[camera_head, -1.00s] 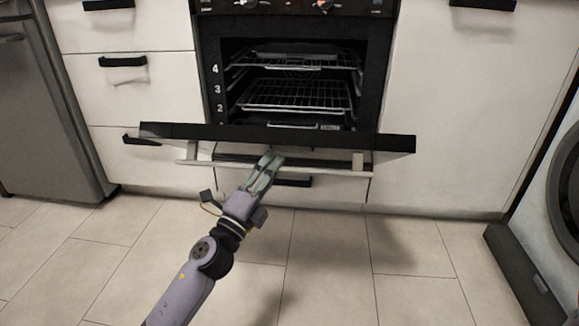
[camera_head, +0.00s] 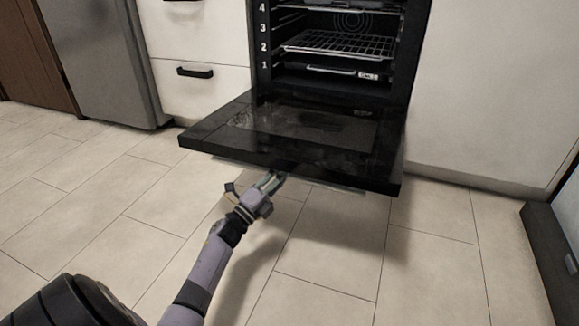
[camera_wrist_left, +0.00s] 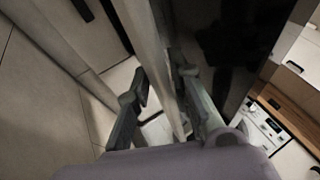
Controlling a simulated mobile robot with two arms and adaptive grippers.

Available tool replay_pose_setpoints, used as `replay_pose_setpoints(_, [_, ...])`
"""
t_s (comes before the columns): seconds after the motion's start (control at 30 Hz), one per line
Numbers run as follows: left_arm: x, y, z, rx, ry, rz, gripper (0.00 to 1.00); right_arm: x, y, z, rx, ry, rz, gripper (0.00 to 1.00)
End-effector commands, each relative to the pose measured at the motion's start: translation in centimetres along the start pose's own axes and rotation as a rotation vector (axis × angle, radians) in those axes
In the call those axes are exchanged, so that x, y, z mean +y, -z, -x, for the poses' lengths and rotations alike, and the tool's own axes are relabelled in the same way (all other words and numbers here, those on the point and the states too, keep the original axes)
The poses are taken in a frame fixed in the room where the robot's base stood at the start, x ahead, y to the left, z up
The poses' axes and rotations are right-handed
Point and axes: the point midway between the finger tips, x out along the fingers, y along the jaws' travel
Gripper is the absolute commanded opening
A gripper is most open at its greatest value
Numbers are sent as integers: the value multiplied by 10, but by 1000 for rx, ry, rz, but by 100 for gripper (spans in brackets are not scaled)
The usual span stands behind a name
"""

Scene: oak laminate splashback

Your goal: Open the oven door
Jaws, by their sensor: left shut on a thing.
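The oven door (camera_head: 300,140) is folded down to near level, its dark inner glass facing up. The oven cavity (camera_head: 335,45) stands open behind it, with wire racks inside. My left gripper (camera_head: 270,180) is at the door's front edge, reaching under it from below. In the left wrist view, my left gripper's fingers (camera_wrist_left: 165,112) are around the pale bar of the door handle (camera_wrist_left: 150,50), shut on it. In the head view the door hides most of the handle. My right gripper is in neither view.
White drawers (camera_head: 205,85) and a grey fridge (camera_head: 100,60) stand left of the oven. A white cabinet front (camera_head: 490,100) is to its right, with a dark-based appliance (camera_head: 550,255) at the far right. The tiled floor (camera_head: 110,210) before the oven is clear.

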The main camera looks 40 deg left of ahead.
Motion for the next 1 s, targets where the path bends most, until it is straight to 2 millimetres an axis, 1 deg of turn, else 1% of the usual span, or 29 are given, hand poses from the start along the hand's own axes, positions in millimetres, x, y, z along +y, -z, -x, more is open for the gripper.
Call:
replay_pose_setpoints(0.2, [8,-3,2,1,5,-1,0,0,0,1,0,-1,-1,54])
replay_pose_setpoints(0.57, [8,-3,2,2,6,-1,0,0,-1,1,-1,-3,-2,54])
replay_pose_setpoints(0.6, [8,-3,2,2,6,-1,22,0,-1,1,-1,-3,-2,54])
replay_pose_setpoints(0.9, [8,-3,2,1,4,-1,42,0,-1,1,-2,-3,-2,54])
replay_pose_setpoints(1.0, [8,-3,2,1,4,-1,47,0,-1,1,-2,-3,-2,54])
